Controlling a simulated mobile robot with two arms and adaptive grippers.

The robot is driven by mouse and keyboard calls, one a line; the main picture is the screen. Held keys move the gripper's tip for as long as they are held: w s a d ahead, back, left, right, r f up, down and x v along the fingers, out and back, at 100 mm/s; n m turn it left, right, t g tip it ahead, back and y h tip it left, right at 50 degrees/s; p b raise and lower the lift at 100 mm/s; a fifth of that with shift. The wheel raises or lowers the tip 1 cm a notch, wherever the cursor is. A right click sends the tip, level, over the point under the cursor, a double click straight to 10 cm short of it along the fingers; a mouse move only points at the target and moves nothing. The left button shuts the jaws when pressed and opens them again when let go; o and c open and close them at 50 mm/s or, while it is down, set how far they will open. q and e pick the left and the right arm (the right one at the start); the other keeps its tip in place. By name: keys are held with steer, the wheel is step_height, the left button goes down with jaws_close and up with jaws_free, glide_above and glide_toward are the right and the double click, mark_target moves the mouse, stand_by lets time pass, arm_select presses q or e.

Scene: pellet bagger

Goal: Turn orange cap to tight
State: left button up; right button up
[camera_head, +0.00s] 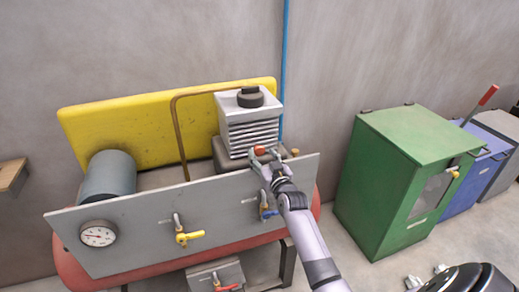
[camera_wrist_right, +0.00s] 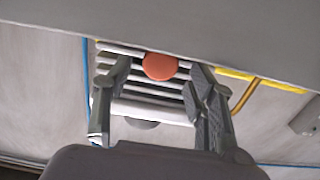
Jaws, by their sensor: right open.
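The orange cap (camera_head: 260,150) sits in front of the grey finned block, just behind the top edge of the grey panel. In the right wrist view it is a round orange disc (camera_wrist_right: 160,67) against the fins. My right gripper (camera_head: 266,160) is at the cap, reaching over the panel from the front. In the right wrist view its open fingers (camera_wrist_right: 159,82) appear on either side of the cap, with a visible gap on each side. I see no grip on it. The cap's tightness cannot be told. My left gripper is not in view.
The finned block (camera_head: 247,125) and a brown pipe (camera_head: 176,125) stand behind. A green cabinet (camera_head: 375,190) is at right.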

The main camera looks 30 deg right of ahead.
mark_target(260, 151)
steer(key=shift+x, duration=1.75)
steer(key=shift+c, duration=0.2)
steer(key=c, duration=1.1)
